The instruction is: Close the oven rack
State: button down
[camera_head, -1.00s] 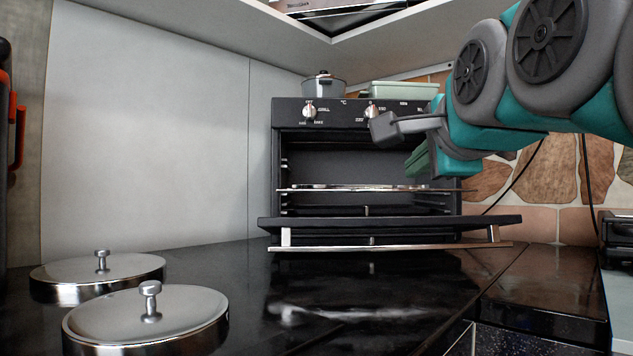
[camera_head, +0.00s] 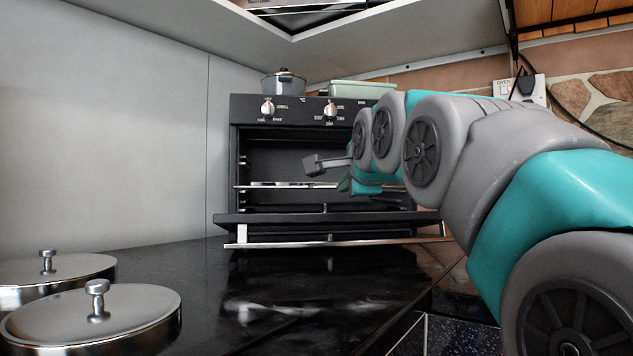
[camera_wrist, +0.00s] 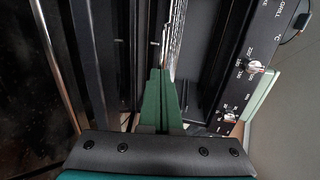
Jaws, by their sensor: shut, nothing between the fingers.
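The black oven (camera_head: 330,108) stands at the back of the counter with its door (camera_head: 300,219) folded down. The oven rack (camera_head: 262,185) shows as a thin bright edge across the opening, apparently somewhat pulled out. In the wrist view, the rack (camera_wrist: 176,35) is a shiny strip just beyond the fingertips. My gripper (camera_head: 345,183) is at the oven opening, near the rack's front edge and partly hidden by my arm. Its green fingers (camera_wrist: 160,74) are together with nothing between them. I cannot tell whether they touch the rack.
A grey pot (camera_head: 284,86) and a pale green dish (camera_head: 350,92) sit on top of the oven. Two round metal lids, one nearer (camera_head: 95,310) and one behind (camera_head: 45,265), are at front left. The dark counter (camera_head: 290,290) before the oven is clear.

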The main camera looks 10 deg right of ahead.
dwell(0.3)
jog(key=r+p+x, duration=0.1)
jog(key=x, duration=0.4)
jog(key=r+p+x, duration=0.1)
jog(key=p+x, duration=0.1)
jog(key=x, duration=0.3)
jog(key=r+p+x, duration=0.1)
jog(key=p+x, duration=0.1)
jog(key=x, duration=0.3)
jog(key=shift+w+d+r, duration=0.1)
jog(key=shift+w, duration=1)
jog(key=shift+s, duration=0.25)
